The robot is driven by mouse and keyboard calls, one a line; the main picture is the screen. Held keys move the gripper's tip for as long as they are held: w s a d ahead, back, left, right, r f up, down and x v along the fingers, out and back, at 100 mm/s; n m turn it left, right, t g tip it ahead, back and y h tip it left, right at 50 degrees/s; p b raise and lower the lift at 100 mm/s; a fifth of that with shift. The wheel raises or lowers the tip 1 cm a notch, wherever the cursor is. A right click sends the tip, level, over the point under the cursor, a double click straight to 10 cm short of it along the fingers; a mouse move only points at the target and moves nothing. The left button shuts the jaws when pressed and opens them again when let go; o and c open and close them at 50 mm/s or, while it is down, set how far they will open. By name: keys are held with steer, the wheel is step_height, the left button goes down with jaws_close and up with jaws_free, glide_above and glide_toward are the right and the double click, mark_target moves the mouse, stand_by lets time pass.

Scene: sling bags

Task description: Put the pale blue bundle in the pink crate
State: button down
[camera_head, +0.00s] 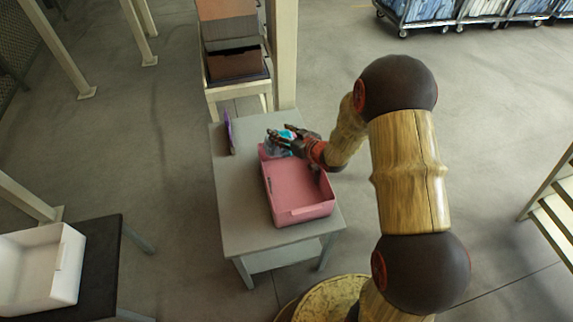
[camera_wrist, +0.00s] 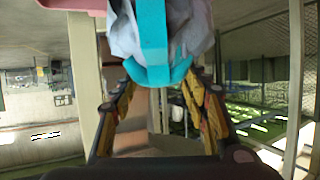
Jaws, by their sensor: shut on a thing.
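The pale blue bundle (camera_wrist: 190,22) is wrapped with a bright turquoise band and sits between my fingertips in the wrist view. In the head view the bundle (camera_head: 276,147) shows small at my gripper (camera_head: 283,138), partly covered by the fingers. My gripper, also in the wrist view (camera_wrist: 160,82), is shut on the bundle. The pink crate (camera_head: 299,214) stands on the grey table, open at the top, and its visible floor looks empty. The gripper and bundle are at the crate's far end; I cannot tell how high above the rim they are.
The grey table (camera_head: 232,225) has free room left of the crate. A thin purple item (camera_head: 228,131) stands upright near its far left. A brown box (camera_head: 237,65) is on a stand behind. A white bin (camera_head: 40,265) sits on a dark table at left.

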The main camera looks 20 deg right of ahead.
step_height(320, 180, down, 14)
steer(key=b, duration=0.4)
steer(key=shift+f+b, duration=0.2)
steer(key=shift+b, duration=0.2)
steer(key=c, duration=1)
jaws_free()
steer(key=shift+o, duration=0.2)
steer(key=p+v, duration=0.3)
steer(key=v, duration=0.4)
steer(key=w+d+r+g+h, duration=0.15)
steer(key=d+r+h, duration=0.25)
steer(key=r, duration=0.9)
steer(key=s+d+r+m+h, duration=0.2)
steer(key=s+r, duration=0.4)
steer(key=r, duration=0.5)
steer(key=s+a+r+g, duration=0.1)
steer(key=s+a+r, duration=0.1)
steer(key=s, duration=0.7)
steer(key=s+a+r+m+g, duration=0.1)
steer(key=s+r, duration=0.3)
steer(key=s, duration=0.6)
steer(key=s+a+r+m+g, duration=0.1)
steer(key=s+a+r+g, duration=0.2)
steer(key=s, duration=0.7)
steer(key=shift+a+r, duration=0.3)
steer(key=shift+r, duration=0.25)
